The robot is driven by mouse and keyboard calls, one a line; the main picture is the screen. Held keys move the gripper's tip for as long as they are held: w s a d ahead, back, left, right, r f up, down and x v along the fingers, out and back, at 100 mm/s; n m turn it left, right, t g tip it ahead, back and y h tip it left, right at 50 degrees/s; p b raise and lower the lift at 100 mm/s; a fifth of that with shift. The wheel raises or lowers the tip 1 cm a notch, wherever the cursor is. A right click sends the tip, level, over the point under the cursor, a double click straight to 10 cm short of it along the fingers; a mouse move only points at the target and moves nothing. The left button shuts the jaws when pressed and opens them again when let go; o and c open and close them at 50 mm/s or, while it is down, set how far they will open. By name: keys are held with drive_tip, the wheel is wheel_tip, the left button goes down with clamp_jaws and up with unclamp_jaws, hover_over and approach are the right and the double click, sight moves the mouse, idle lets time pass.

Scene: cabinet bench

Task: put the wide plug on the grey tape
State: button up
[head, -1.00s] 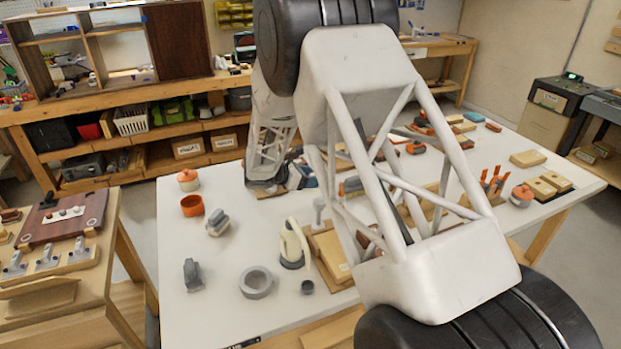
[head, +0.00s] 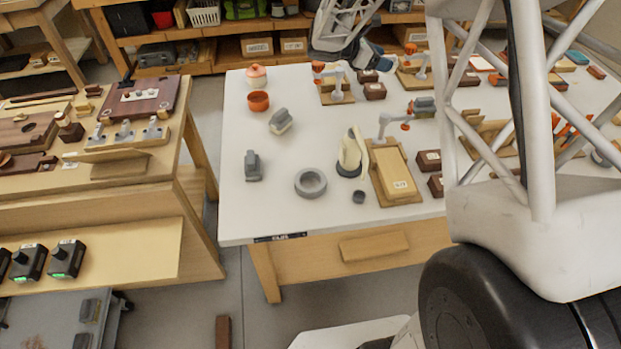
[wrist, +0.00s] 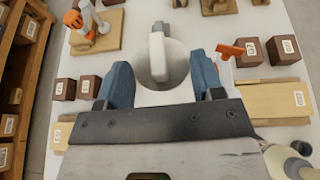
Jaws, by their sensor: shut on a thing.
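The grey tape (head: 310,183) is a thick ring lying flat near the front of the white table. My gripper (wrist: 161,78), with blue fingers, is shut on a pale round piece with an upright bar grip (wrist: 158,55), which looks like the wide plug. The held piece is above the table, and its underside is hidden. In the head view my gripper (head: 372,60) is small at the table's back edge, well behind and right of the tape. The held piece cannot be made out there.
A cream-and-black object (head: 352,153) and a small dark cup (head: 358,197) stand right of the tape. Grey pieces (head: 253,166) (head: 281,121) lie left and behind. An orange cup (head: 258,101) is further back. A wooden board (head: 393,175) lies right.

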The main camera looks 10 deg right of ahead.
drive_tip(key=s+a+r+n+t, duration=0.2)
drive_tip(key=s+a, duration=1.6)
drive_tip(key=s+a+f+n+t+y, duration=0.1)
drive_tip(key=s+a, duration=0.1)
drive_tip(key=s, duration=0.9)
drive_tip(key=s+a+f+n+t, duration=0.1)
drive_tip(key=s+a, duration=0.2)
drive_tip(key=s, duration=0.8)
wheel_tip(320, 180, down, 13)
drive_tip(key=shift+w+d, duration=0.15)
drive_tip(key=shift+w, duration=0.05)
hover_over(302, 183)
drive_tip(key=shift+s+d+f, duration=0.1)
drive_tip(key=shift+f, duration=0.6)
drive_tip(key=shift+f, duration=0.1)
